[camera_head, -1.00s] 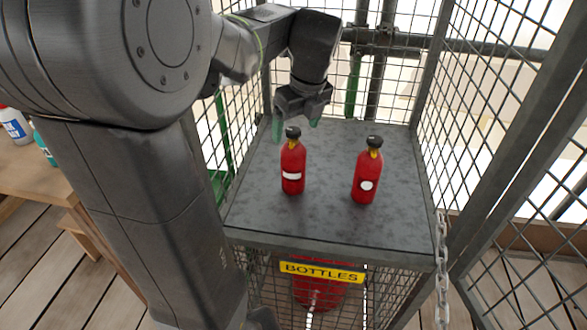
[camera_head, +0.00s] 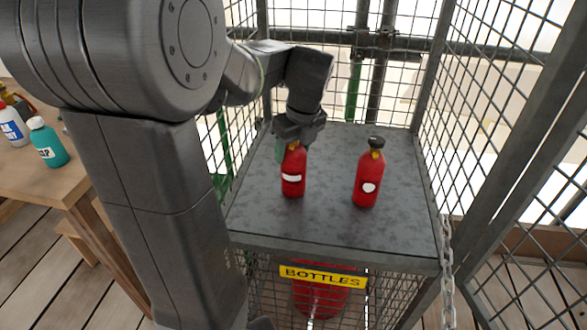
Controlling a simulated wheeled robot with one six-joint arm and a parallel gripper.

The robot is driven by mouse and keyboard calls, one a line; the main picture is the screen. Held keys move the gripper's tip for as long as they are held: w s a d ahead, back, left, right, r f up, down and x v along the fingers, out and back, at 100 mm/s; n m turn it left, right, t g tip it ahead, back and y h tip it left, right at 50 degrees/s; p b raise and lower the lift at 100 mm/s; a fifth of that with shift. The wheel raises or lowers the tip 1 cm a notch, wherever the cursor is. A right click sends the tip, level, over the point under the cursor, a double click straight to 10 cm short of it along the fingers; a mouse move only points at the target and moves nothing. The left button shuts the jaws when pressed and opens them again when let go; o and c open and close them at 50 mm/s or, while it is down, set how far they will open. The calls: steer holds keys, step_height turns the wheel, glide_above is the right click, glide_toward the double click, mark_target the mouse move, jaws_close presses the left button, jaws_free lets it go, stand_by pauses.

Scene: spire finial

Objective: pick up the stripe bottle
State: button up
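The stripe bottle (camera_head: 293,184) is red with a white band and stands upright on the left of the grey cage top. My gripper (camera_head: 294,146) points down at its head, and the black cap is hidden behind the gripper. One greenish fingertip shows at the left of the bottle's neck; the other finger is mostly hidden. I cannot tell whether the fingers touch the neck or are closed on it. A second red bottle (camera_head: 367,186) with a white round spot, black cap and yellow tag stands upright to the right, apart from the gripper.
The grey top (camera_head: 330,222) has mesh walls at the back and sides. A yellow BOTTLES sign (camera_head: 322,276) and a hanging chain (camera_head: 447,270) are at the front. A wooden table (camera_head: 62,180) at left bears a teal bottle (camera_head: 47,143) and a white bottle (camera_head: 13,126).

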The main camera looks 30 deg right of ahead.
jaws_close()
